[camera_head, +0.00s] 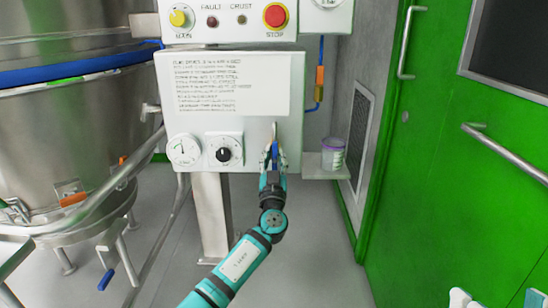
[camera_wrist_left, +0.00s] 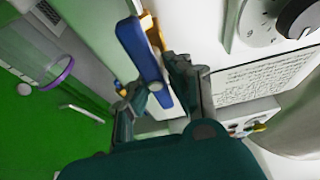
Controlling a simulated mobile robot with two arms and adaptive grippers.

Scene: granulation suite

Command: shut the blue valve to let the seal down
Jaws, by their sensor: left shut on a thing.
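The blue valve handle (camera_head: 275,149) is on the lower right of the white control panel (camera_head: 240,120), right of the black knob. It looks roughly upright, and the fingers partly hide it. In the left wrist view, the handle is a long blue lever (camera_wrist_left: 142,46) with brass-coloured parts beside it. My left gripper (camera_head: 273,158) is at the handle, its fingers closed on it from the front. The fingers also show in the left wrist view (camera_wrist_left: 158,84), one on each side of the lever's lower end. My right gripper is not seen.
A round gauge (camera_head: 184,150) and a black knob (camera_head: 223,154) are left of the handle. A purple-lidded tub (camera_head: 332,155) stands on a small shelf to the right. A steel vessel (camera_head: 70,130) fills the left; a green door (camera_head: 460,150) is on the right.

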